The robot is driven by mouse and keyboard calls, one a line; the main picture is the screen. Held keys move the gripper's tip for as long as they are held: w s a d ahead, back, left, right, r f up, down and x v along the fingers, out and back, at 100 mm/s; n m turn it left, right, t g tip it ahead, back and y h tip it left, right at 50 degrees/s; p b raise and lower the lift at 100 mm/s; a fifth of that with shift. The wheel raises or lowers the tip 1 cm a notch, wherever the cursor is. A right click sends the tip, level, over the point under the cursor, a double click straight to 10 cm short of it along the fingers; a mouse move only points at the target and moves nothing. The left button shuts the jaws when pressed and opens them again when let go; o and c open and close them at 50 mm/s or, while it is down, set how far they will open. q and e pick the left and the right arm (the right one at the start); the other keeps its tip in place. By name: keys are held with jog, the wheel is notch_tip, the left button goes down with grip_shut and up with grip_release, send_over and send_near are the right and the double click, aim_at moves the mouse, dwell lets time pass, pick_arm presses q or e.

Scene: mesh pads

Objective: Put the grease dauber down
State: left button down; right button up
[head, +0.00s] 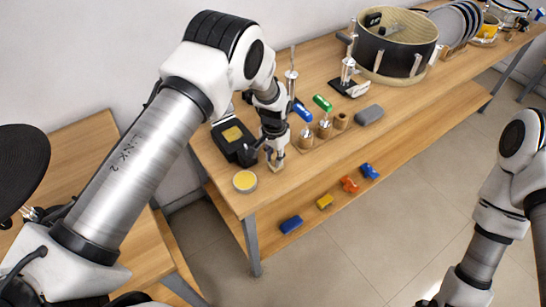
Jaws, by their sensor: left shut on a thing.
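My left gripper (274,152) points down over the near left part of the wooden bench (236,200). It is shut on a small pale thing, which I take for the grease dauber (277,166). The dauber is mostly hidden by the fingers, and its lower end is close to the bench top. I cannot tell whether it touches the wood. A round tin with yellow contents (245,181) sits just left of it, near the bench's front corner. My right arm comes down at the right, and its gripper is not clearly in view.
A black box with a yellow pad (233,139) stands behind the tin. A large drum (391,50) stands farther back. Several coloured blocks lie on the lower shelf.

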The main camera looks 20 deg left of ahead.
aim_at(274, 157)
pick_arm(q)
jog(key=c, duration=0.9)
grip_release()
jog(key=shift+w+a+f, duration=0.1)
jog(key=shift+w+f, duration=0.1)
jog(key=shift+f, duration=0.05)
jog(key=shift+s+r, duration=0.2)
notch_tip(274, 157, up, 12)
jog(key=b, duration=0.3)
jog(key=shift+f, duration=0.1)
